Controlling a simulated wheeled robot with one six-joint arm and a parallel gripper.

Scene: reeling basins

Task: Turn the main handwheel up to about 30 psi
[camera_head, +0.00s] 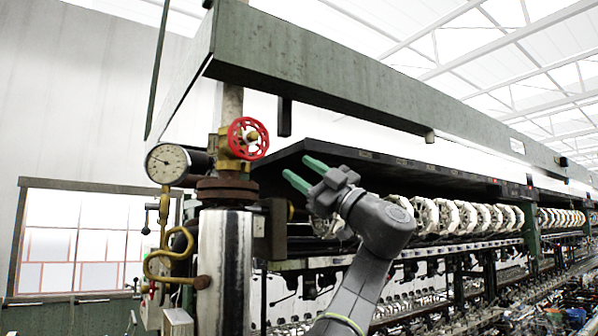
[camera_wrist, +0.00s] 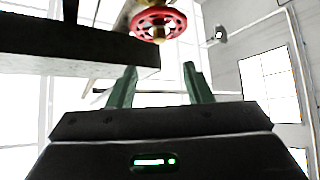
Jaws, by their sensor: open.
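The red handwheel (camera_head: 248,138) sits on a brass valve on the vertical pipe, upper left of centre in the head view. The wrist view shows the handwheel (camera_wrist: 157,22) at the top, beyond the fingertips. A round white pressure gauge (camera_head: 167,164) is mounted left of the valve; its needle is visible but the numbers are too small to read. My gripper (camera_head: 302,172) has green fingers pointing up and left, below and to the right of the handwheel and apart from it. In the wrist view my gripper (camera_wrist: 160,76) is open with nothing between its fingers.
A shiny metal cylinder (camera_head: 225,270) stands below the valve flange, with a curved brass pipe (camera_head: 168,254) beside it. A dark green beam (camera_head: 300,62) runs overhead. The reeling machine with white reels (camera_head: 467,217) extends to the right. Open air lies between my gripper and the handwheel.

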